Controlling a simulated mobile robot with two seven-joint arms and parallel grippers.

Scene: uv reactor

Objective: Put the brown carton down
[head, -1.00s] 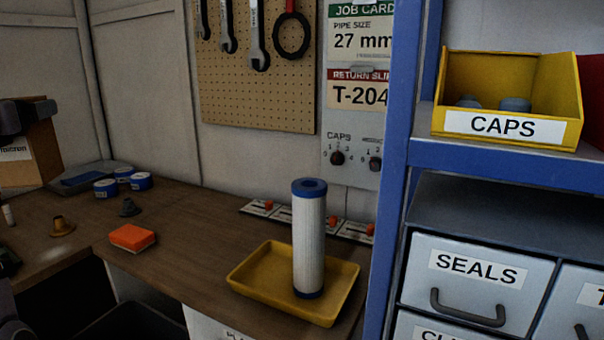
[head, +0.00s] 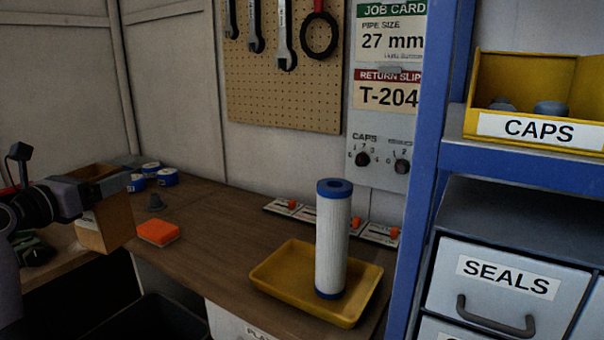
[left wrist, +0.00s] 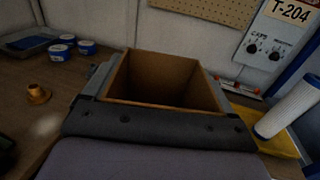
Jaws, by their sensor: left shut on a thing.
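The brown carton (head: 105,222) is at the left of the head view, open at the top. My left gripper (head: 97,182) is shut on its upper part. The carton hangs over or near the front edge of the wooden bench; I cannot tell whether it touches the bench. In the left wrist view the carton (left wrist: 166,78) stands just beyond the gripper (left wrist: 155,112), and its inside looks empty. My right gripper is not in view.
A yellow tray (head: 278,281) holds an upright white filter cartridge (head: 332,240). The bench (head: 215,225) is clear between sponge and tray. A blue shelf post (head: 432,150) stands right.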

